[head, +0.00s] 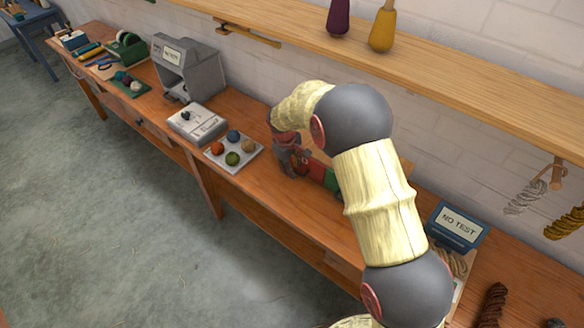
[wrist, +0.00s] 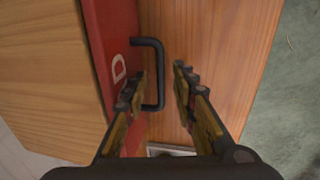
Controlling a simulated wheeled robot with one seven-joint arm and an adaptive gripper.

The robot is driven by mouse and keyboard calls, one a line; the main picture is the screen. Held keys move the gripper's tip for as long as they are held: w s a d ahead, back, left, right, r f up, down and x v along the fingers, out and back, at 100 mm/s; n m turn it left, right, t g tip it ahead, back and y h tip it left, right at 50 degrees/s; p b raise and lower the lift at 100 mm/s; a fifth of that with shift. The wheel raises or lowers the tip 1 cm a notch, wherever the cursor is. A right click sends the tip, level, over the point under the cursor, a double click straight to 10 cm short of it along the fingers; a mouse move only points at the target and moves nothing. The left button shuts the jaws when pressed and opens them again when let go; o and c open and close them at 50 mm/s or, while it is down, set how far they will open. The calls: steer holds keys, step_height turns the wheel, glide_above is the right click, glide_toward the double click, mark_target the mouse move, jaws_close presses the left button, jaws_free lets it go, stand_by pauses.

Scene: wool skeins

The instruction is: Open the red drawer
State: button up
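The red drawer (wrist: 108,40) shows its red front in the wrist view, with a pale letter on it and wood beside it. Its black bar handle (wrist: 160,75) stands out from the front. My gripper (wrist: 158,78) is open, with one finger on each side of the handle bar. The left finger lies between the bar and the red front, and the right finger is on the outer side with a visible gap. In the head view a red front (head: 316,170) beside a green one (head: 332,181) shows partly behind my arm.
The wooden bench (head: 270,215) carries a tray of coloured balls (head: 233,160), a white device (head: 197,124) and a grey machine (head: 188,68) to the left. A "NO TEST" sign (head: 457,226) stands at right. A shelf (head: 440,60) runs above. The floor in front is clear.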

steer(key=shift+c, duration=0.4)
jaws_close()
stand_by(0.4)
